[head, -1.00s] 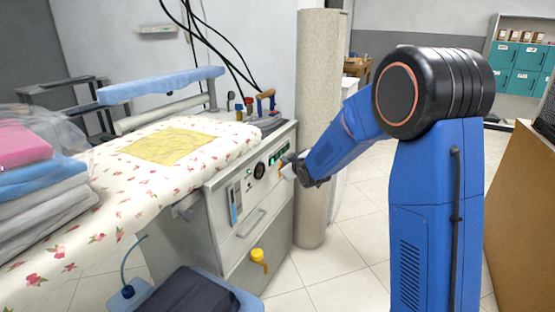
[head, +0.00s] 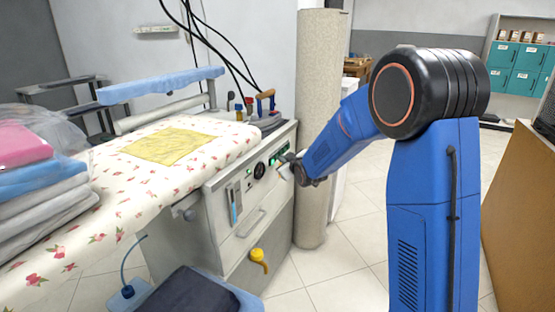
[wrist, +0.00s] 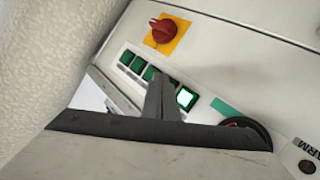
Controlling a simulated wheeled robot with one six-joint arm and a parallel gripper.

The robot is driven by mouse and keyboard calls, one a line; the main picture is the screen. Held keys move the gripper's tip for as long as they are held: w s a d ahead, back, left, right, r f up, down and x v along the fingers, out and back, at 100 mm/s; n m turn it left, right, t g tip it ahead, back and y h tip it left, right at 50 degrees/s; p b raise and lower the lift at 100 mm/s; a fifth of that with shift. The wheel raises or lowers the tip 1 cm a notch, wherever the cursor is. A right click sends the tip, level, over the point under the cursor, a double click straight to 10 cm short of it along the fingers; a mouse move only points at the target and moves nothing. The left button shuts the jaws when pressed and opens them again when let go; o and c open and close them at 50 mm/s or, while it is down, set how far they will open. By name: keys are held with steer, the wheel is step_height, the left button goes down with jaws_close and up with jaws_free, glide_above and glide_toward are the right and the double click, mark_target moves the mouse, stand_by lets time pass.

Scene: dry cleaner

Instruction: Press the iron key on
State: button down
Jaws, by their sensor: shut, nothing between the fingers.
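A row of green keys (wrist: 137,65) is on the machine's front panel in the wrist view. The key at the right end of the row (wrist: 186,98) is lit bright; the others are dark green. I cannot read labels that tell which is the iron key. My gripper (wrist: 163,95) is shut and empty, its fingers reaching over the row just left of the lit key and hiding part of it. Whether the tips touch a key I cannot tell. In the head view my gripper (head: 288,167) is at the panel's right part, beside the green keys (head: 275,158).
A red knob on a yellow plate (wrist: 165,31) is above the keys. A round dial (head: 259,170) is left of them. A beige column (head: 318,130) stands close right of the machine. A yellow handle (head: 259,258) sticks out below. The ironing board (head: 120,180) is at left.

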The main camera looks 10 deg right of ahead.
steer(key=shift+d, duration=0.1)
stand_by(0.6)
steer(key=shift+s+d, duration=0.25)
steer(key=shift+s, duration=0.05)
steer(key=s+d, duration=0.3)
steer(key=d, duration=0.2)
steer(key=shift+s, duration=0.25)
stand_by(0.4)
